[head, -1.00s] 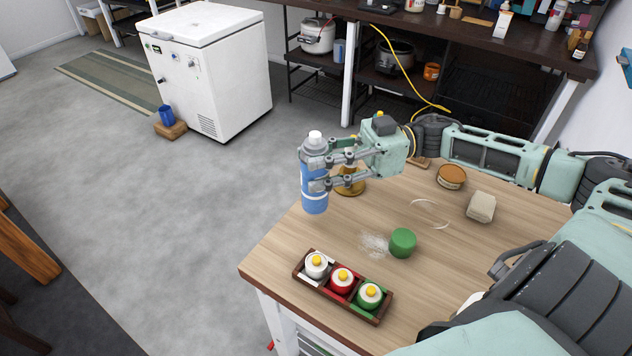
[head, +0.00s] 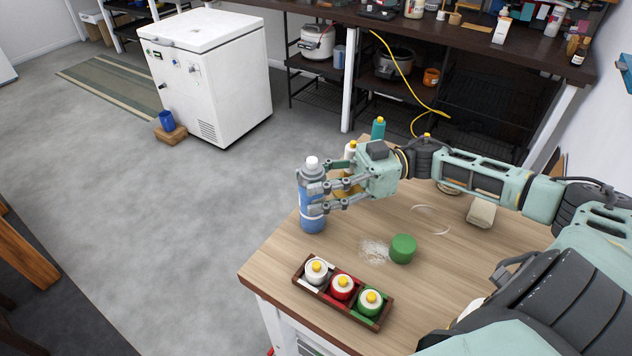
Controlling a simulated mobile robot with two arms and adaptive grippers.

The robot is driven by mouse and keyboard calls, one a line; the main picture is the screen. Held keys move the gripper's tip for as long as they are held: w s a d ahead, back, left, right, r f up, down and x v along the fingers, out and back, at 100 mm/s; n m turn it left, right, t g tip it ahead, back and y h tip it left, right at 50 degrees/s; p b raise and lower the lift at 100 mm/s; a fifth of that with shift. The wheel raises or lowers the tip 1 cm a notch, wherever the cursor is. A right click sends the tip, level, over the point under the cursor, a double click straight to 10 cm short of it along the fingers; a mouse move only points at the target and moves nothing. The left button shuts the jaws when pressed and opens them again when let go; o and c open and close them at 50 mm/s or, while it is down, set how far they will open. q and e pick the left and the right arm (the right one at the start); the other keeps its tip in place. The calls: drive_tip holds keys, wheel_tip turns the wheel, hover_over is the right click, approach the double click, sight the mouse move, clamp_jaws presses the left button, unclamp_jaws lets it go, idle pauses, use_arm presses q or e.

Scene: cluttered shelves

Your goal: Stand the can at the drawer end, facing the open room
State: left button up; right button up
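The can (head: 312,218) is blue and grey with a white cap and stands upright at the left edge of the wooden table (head: 285,245). My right gripper (head: 315,193) reaches in from the right and is shut around the can's upper body, its fingers covering part of it. The can's base appears at table height, but I cannot tell whether it touches the top. Which way its label faces is unclear. White drawer fronts (head: 303,343) show below the table's near end. My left gripper is not in view.
A wooden tray (head: 331,296) with three yellow-capped containers sits near the front edge. A green round object (head: 403,248) stands beside white powder (head: 374,251). A pale block (head: 481,211) lies to the right. Teal (head: 378,130) and white bottles stand behind my gripper. Open floor lies left.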

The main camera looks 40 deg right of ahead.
drive_tip(key=shift+r, duration=0.1)
drive_tip(key=v, duration=1.2)
drive_tip(key=shift+r, duration=0.15)
